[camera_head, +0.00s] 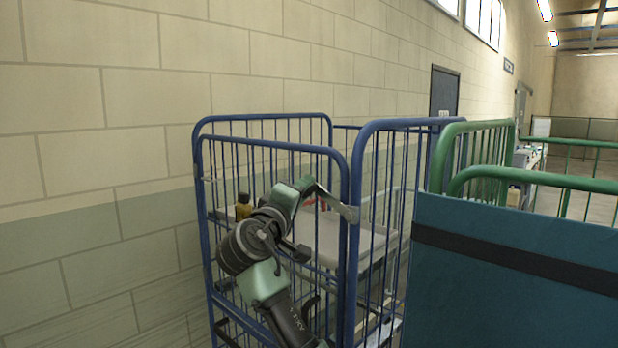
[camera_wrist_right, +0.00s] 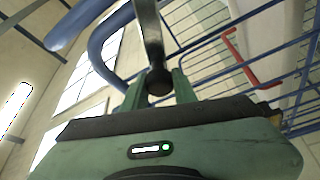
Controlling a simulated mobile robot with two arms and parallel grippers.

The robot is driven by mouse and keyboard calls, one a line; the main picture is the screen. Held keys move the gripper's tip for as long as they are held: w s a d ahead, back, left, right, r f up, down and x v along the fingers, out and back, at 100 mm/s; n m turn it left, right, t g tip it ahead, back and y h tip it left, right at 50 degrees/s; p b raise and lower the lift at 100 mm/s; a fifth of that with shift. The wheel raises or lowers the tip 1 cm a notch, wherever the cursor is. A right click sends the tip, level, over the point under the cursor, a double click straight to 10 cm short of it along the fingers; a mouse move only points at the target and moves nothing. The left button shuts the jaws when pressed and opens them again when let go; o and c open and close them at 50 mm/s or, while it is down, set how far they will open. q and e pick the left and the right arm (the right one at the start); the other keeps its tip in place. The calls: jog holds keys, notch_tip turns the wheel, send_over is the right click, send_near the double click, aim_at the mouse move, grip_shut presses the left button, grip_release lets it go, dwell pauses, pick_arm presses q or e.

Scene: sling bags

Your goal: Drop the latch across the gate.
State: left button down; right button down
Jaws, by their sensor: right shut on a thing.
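The latch (camera_head: 330,201) is a short grey metal bar at the upper right corner of the blue barred gate (camera_head: 272,144). Its right end meets the blue post, and it slants up to the left from there. My right gripper (camera_head: 307,187) is shut on its free left end, in front of the gate's bars. In the right wrist view the latch (camera_wrist_right: 149,30) runs down to a dark round knob (camera_wrist_right: 159,81) between the two green fingers of my right gripper (camera_wrist_right: 158,90). My left gripper is not in view.
The gate belongs to a blue cage trolley holding a pale tray (camera_head: 335,238) and a yellow-brown bottle (camera_head: 243,207). A teal panel (camera_head: 520,275) with a dark band and green-framed trolleys (camera_head: 480,128) crowd the right. A block wall (camera_head: 80,110) stands at the left.

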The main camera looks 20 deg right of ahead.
jog(key=shift+w+a+f+n+g+y+p, duration=0.15)
jog(key=shift+f+n+y+p, duration=0.1)
jog(key=shift+f+n+p, duration=0.45)
jog(key=shift+w+f+n+g+y+p, duration=0.15)
jog(key=shift+f+n+y+p, duration=0.2)
jog(key=shift+f+n, duration=0.5)
jog(key=shift+w+a+f+n+g+y+p, duration=0.1)
jog(key=shift+w+f+n+y+p, duration=0.1)
jog(key=shift+f+n+p, duration=0.55)
jog(key=c, duration=1.1)
grip_release()
jog(key=b+v, duration=0.4)
jog(key=v, duration=0.3)
jog(key=shift+s+a, duration=0.3)
